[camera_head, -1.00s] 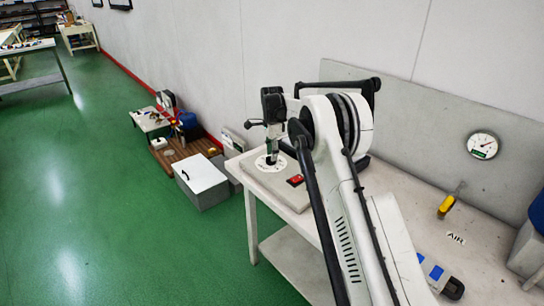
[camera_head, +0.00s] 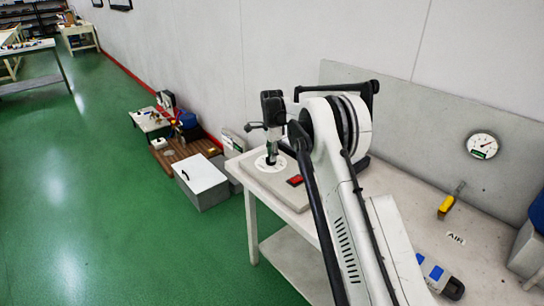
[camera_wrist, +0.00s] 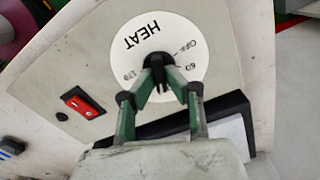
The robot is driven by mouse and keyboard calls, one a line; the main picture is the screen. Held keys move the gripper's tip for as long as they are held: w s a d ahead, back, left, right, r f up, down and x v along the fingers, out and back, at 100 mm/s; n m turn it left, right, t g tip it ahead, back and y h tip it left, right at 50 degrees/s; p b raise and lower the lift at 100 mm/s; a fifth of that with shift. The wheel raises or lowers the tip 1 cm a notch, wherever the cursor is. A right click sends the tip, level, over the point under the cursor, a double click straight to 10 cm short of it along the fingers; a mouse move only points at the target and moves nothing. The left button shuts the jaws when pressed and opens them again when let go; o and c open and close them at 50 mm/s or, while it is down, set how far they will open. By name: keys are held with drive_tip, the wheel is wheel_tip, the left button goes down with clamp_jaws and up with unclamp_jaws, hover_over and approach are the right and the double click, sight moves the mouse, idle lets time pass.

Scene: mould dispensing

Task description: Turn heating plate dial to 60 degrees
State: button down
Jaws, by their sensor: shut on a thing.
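The heating plate (camera_head: 285,195) is a flat grey box on the near left end of the bench. Its white round dial face (camera_wrist: 195,40) reads HEAT, OFF, 60 and a number that looks like 170. A small black dial knob (camera_wrist: 157,62) stands at the face's centre, mostly hidden between the fingertips. My gripper (camera_wrist: 158,80) has green fingers shut on the knob. It points down onto the dial in the head view (camera_head: 271,158). I cannot tell which mark the knob points to.
A red rocker switch (camera_wrist: 83,101) is on the plate beside the dial. A yellow-handled tool (camera_head: 446,205) and a blue-and-grey device (camera_head: 436,275) lie on the bench (camera_head: 400,185) to the right. A round gauge (camera_head: 482,146) hangs on the back panel.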

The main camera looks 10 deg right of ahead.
drive_tip(key=shift+n, duration=0.3)
drive_tip(key=n+b, duration=0.1)
drive_tip(key=n, duration=0.2)
drive_tip(key=n+b, duration=0.1)
drive_tip(key=n, duration=0.3)
drive_tip(key=shift+w+a+b, duration=0.1)
drive_tip(key=shift+w+b, duration=0.05)
drive_tip(key=shift+b, duration=0.2)
drive_tip(key=n, duration=0.4)
drive_tip(key=shift+b, duration=0.35)
drive_tip(key=shift+a+n, duration=0.15)
drive_tip(key=shift+n, duration=1.85)
drive_tip(key=shift+b, duration=0.3)
drive_tip(key=c, duration=1.8)
unclamp_jaws()
